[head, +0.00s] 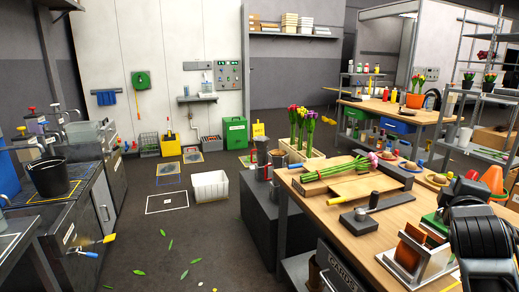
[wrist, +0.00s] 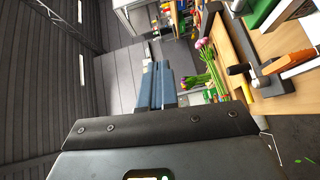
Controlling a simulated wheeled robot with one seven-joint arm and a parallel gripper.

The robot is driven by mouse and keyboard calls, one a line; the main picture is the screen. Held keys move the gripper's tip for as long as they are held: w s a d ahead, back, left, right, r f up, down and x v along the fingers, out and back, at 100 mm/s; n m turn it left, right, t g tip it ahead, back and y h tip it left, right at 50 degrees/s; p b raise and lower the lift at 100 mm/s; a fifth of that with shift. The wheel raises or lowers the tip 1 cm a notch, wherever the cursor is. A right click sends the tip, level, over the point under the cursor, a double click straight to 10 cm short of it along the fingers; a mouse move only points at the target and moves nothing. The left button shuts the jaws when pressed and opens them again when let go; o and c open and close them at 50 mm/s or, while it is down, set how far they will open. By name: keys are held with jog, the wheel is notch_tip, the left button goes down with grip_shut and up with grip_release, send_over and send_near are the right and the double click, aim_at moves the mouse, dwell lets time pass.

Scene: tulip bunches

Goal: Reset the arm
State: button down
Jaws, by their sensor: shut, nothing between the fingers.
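My gripper (wrist: 157,66) shows in the wrist view with its two blue-grey fingers together and nothing between them. It is held in the air, apart from the workbench. In the head view, a black part of my arm (head: 481,240) is at the lower right edge; the fingers cannot be made out there. A bunch of tulips with green stems (head: 338,168) lies on a wooden board on the bench. Pink tulip heads (wrist: 203,43) show right of the fingers in the wrist view, beyond them.
The wooden workbench (head: 398,213) carries a mallet-like tool (head: 361,213) and a stand with brown pieces (head: 411,250). Upright tulips (head: 301,125) stand in a wooden box behind. The floor left of the bench is mostly clear, with scattered leaves.

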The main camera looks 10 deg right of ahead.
jog(key=s+a+f+m+t+y, duration=0.1)
jog(key=s+a+f+y, duration=0.3)
jog(key=s+a+f, duration=0.6)
jog(key=s+a+f+m+t+y, duration=0.1)
jog(key=s+a+f+y, duration=0.2)
jog(key=s+a+f, duration=0.7)
jog(key=s+a+r+m+y, duration=0.2)
jog(key=s+a, duration=0.4)
jog(key=s, duration=0.5)
jog(key=s+a+r+m+y, duration=0.3)
jog(key=s+a+r+m, duration=0.1)
jog(key=s, duration=0.7)
jog(key=a+r, duration=0.1)
jog(key=a, duration=0.1)
jog(key=shift+a, duration=0.4)
